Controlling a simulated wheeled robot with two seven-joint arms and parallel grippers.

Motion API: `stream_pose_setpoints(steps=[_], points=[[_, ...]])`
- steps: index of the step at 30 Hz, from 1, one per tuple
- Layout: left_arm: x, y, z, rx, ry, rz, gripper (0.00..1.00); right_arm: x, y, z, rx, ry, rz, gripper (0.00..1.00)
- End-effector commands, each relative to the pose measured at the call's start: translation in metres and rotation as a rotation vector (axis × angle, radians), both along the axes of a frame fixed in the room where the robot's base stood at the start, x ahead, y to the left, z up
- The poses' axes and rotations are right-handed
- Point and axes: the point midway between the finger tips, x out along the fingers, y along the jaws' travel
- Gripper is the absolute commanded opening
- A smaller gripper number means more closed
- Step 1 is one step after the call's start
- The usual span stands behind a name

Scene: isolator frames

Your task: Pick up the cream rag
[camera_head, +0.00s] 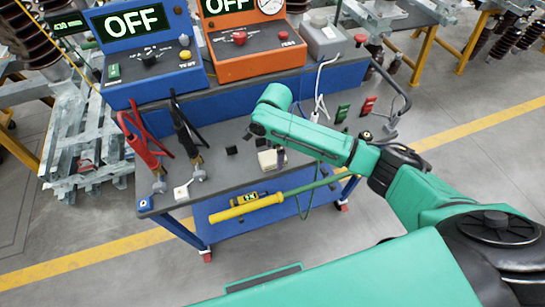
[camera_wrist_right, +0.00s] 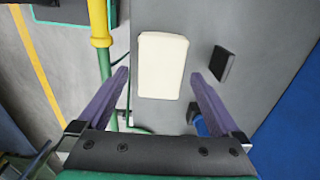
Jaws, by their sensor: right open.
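The cream rag (camera_wrist_right: 162,64) lies on the grey top of the cart as a flat, pale, rounded rectangle. In the head view the cream rag (camera_head: 267,160) shows small near the middle of the cart top. My right gripper (camera_wrist_right: 159,78) is open, with its two purple fingers apart and the rag between and beyond the tips in the wrist view. In the head view my right gripper (camera_head: 281,153) points down close beside the rag, mostly hidden by my green arm. I cannot tell whether the fingers touch the rag. My left gripper is not in view.
A small black block (camera_wrist_right: 222,64) lies right of the rag. A yellow-and-green rod (camera_head: 247,207) runs along the cart's near edge. Red clamps (camera_head: 143,145) and black clamps (camera_head: 184,130) stand to the left. Blue (camera_head: 150,60) and orange (camera_head: 255,45) instrument boxes stand behind.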

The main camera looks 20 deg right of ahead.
Motion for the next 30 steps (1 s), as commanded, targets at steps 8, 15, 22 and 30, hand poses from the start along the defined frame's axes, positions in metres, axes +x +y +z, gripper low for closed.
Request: stream_pose_setpoints(steps=[8, 15, 22, 30], points=[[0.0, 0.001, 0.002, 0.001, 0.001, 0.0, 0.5, 0.0, 0.0, -0.022, 0.0, -0.001, 0.001, 1.0], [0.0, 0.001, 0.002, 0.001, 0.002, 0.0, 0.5, 0.0, 0.0, -0.022, 0.0, -0.001, 0.001, 0.35], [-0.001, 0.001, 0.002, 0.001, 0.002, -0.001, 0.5, 0.0, 0.0, -0.021, 0.0, -0.001, 0.001, 0.18], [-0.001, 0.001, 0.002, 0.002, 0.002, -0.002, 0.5, 0.001, 0.001, -0.001, 0.002, -0.004, 0.002, 0.18]])
